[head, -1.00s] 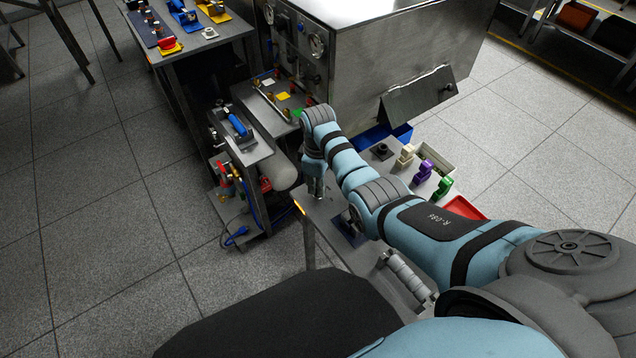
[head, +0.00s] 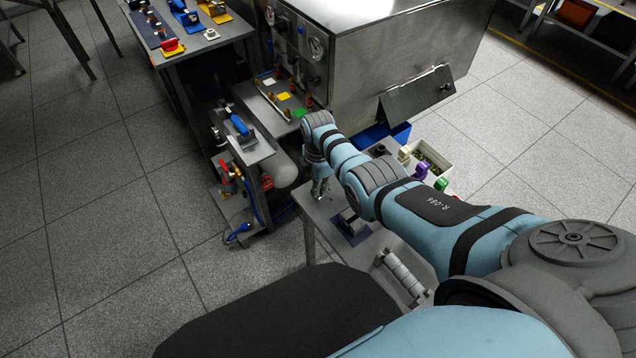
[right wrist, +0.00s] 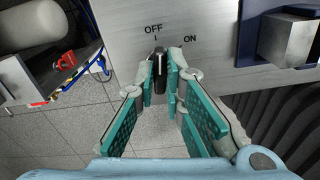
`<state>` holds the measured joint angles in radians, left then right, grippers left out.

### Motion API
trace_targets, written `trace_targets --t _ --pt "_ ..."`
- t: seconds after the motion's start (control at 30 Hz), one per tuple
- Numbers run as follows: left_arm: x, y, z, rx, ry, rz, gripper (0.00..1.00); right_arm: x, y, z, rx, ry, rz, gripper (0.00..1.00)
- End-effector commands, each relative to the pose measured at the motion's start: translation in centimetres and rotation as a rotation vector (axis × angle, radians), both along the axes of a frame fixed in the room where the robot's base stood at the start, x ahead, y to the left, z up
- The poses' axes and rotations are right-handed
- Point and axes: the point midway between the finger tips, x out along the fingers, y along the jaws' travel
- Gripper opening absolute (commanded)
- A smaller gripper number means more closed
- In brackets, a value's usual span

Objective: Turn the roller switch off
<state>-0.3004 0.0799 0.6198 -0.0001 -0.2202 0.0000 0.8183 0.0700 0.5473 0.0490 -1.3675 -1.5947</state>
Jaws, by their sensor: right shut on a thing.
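The roller switch (right wrist: 160,76) is a small black knob with a pale line on a grey panel, seen in the right wrist view. OFF and ON are printed above it; the knob's line points up, toward the OFF mark. My right gripper (right wrist: 162,78) is shut on the knob, with its teal-padded fingers on either side of it. In the head view my right gripper (head: 320,188) is at the left edge of the grey table, and the knob cannot be made out there. My left gripper is not in view.
A dark blue block with a metal piece (right wrist: 289,38) stands to the right on the panel. A cart with a grey cylinder (head: 285,171) and hoses is to the left. A roller unit (head: 404,277) lies at the table's front. A large steel cabinet (head: 360,60) stands behind.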

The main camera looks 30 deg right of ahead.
Motion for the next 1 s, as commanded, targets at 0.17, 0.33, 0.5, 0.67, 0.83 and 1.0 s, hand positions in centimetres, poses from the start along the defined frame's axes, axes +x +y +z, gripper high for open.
trace_targets --t 0.17,0.33,0.5,0.67,0.83,1.0 --pt "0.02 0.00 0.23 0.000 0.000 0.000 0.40 0.05 -0.02 0.10 -0.001 -0.001 0.099 0.00" --pt "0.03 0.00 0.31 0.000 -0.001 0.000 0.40 0.06 -0.02 0.06 -0.001 -0.002 0.160 0.00" --pt "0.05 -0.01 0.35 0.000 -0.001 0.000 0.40 0.06 -0.03 0.04 -0.001 -0.002 0.187 0.00" --pt "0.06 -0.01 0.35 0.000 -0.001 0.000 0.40 0.06 -0.03 0.04 -0.001 -0.002 0.193 0.00" --pt "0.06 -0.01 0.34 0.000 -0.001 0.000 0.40 0.07 -0.03 0.04 -0.001 -0.002 0.193 0.00" --pt "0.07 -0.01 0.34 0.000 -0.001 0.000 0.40 0.06 -0.03 0.04 -0.001 -0.002 0.192 0.28"
